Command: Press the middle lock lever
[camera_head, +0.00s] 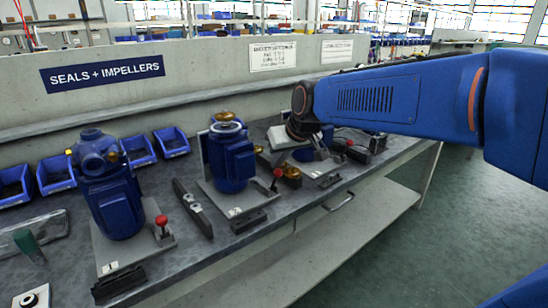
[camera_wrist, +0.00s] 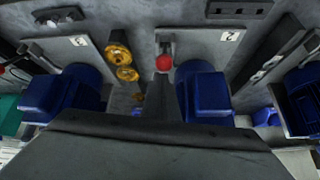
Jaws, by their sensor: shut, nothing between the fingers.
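Three lock levers with red knobs stand on the pump base plates along the bench. The middle lock lever (camera_head: 276,176) stands upright at the right front of the middle blue pump (camera_head: 232,165). In the wrist view its red knob (camera_wrist: 163,62) is near the centre, just left of that pump (camera_wrist: 205,92). My gripper (camera_head: 321,152) is to the right of the middle lever, over the right-hand pump station, apart from the lever. In the wrist view my gripper (camera_wrist: 158,98) is shut and empty, pointing up the picture towards the red knob. Its tips are partly dark and hard to make out.
The left lever (camera_head: 161,222) and right lever (camera_head: 349,144) flank the middle one. Brass impellers (camera_wrist: 120,58) lie close to the middle lever. A dark bar-shaped fixture (camera_head: 193,208) lies between the left and middle pumps. Blue bins (camera_head: 138,150) line the back wall.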

